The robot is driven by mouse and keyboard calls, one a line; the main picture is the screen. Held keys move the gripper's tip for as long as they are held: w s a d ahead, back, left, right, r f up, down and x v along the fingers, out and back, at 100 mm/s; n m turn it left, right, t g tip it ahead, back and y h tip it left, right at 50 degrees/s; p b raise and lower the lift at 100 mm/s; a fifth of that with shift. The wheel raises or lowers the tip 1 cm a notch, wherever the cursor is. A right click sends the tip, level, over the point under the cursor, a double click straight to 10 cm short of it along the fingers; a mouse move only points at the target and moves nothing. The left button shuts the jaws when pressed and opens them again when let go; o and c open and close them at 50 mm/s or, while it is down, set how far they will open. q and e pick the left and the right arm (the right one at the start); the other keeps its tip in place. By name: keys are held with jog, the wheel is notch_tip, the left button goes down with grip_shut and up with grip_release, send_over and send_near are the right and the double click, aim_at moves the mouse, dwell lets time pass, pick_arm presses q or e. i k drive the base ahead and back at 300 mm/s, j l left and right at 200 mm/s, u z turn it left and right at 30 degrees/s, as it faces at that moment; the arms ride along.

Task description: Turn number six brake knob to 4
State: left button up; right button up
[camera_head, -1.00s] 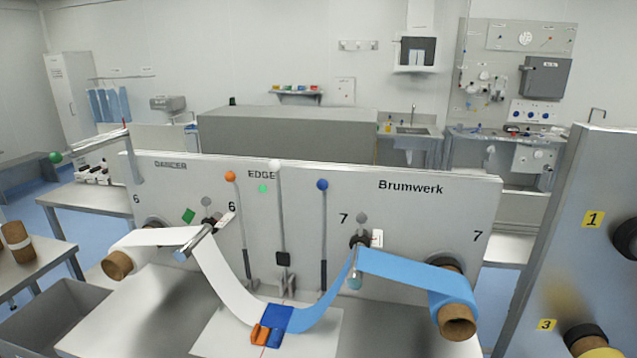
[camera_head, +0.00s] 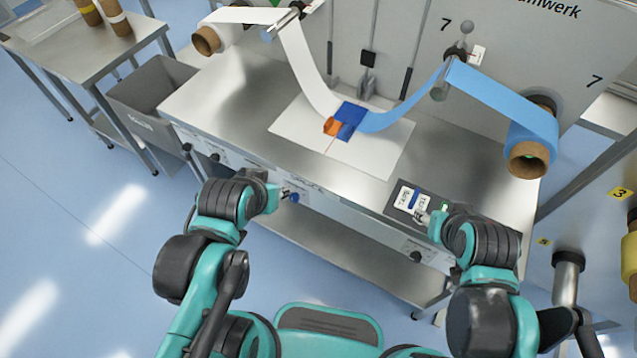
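Along the front face of the steel bench are small black knobs with white labels: two at the left, one knob (camera_head: 187,147) and another (camera_head: 214,158), and one knob (camera_head: 415,256) at the right. The label text is too small to read, so I cannot tell which is the number six brake knob. My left gripper (camera_head: 287,195) is at the bench front, right of the two left knobs, by a small blue round piece (camera_head: 295,197). My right gripper (camera_head: 425,216) is by a dark panel (camera_head: 433,203) with white labels. Both grippers' fingers are too small to judge.
White web (camera_head: 305,70) and blue web (camera_head: 400,117) meet at the orange and blue blocks on a white plate (camera_head: 385,150). A grey bin (camera_head: 145,100) and side table (camera_head: 60,55) stand left. The floor at left is clear.

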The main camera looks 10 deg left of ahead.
aim_at(215, 157)
jog(key=u, duration=1.35)
